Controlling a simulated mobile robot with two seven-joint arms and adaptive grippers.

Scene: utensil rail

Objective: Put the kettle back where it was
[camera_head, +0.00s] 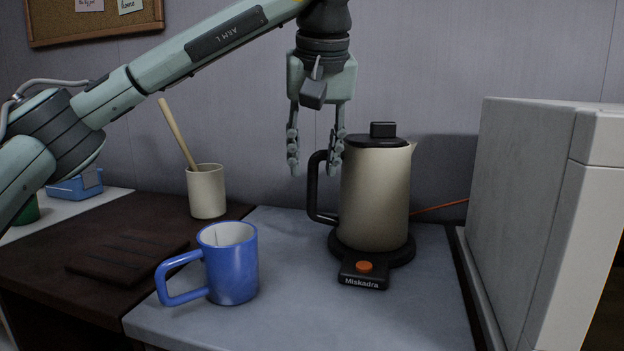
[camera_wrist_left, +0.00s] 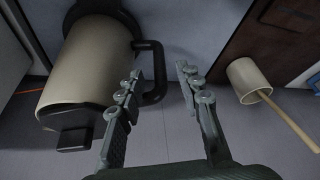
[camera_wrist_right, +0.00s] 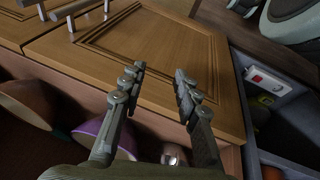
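The beige kettle (camera_head: 376,194) with a black lid and black handle stands upright on its black base (camera_head: 364,270), which has an orange button. Its handle points left in the head view. My right gripper (camera_wrist_right: 155,80) is open and empty in front of a wooden cabinet door (camera_wrist_right: 150,55), away from the kettle.
A blue mug (camera_head: 231,264) stands on the grey worktop left of the kettle. A beige crock (camera_head: 206,192) with a wooden utensil stands behind it on dark wood. A large grey box-shaped appliance (camera_head: 520,200) closes off the right side. The worktop's front middle is clear.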

